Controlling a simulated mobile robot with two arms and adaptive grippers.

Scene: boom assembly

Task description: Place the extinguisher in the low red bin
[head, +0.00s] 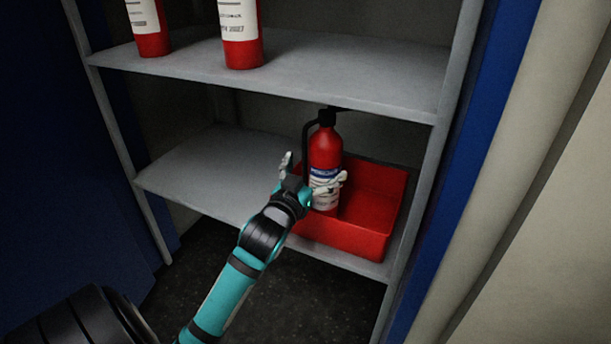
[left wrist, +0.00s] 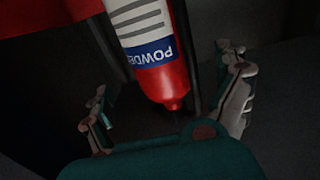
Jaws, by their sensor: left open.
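The red extinguisher (head: 325,150) with a black head and hose stands upright at the left part of the low red bin (head: 375,205), on the lower shelf. Its base is partly hidden, so I cannot tell whether it rests on the bin's floor. My left gripper (head: 311,177) is open at the extinguisher's lower body, one finger to its left and one across its label. In the left wrist view the extinguisher (left wrist: 152,55) appears between the spread fingers of the left gripper (left wrist: 168,108), with gaps on both sides. My right gripper is not in view.
The lower shelf (head: 210,170) is bare left of the bin. The upper shelf (head: 340,75) is close above the extinguisher's head and holds two more extinguishers (head: 240,35) at its left. A grey shelf post (head: 433,165) stands just right of the bin.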

